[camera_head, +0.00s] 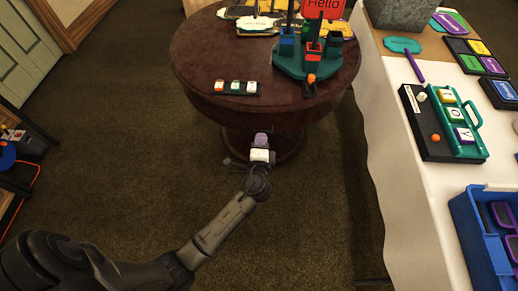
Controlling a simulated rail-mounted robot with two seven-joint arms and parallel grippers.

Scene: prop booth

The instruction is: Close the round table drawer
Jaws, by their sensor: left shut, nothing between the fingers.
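The round table (195,60) is dark brown, with a curved side below its top, and stands at the upper middle. I cannot make out a drawer front or how far it stands out. My left arm comes in from the lower left, and its gripper (260,152) is shut and empty just in front of and below the table's near side. A white and a purple block-like part show at its end. I cannot tell whether it touches the table. My right gripper is not in view.
On the round table are a strip with three small blocks (237,88), a teal stand (290,66) with colored holders, and a red "Hello" sign (323,8). A white-covered table (400,160) with a blue bin (468,225) stands at the right. The carpet between is clear.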

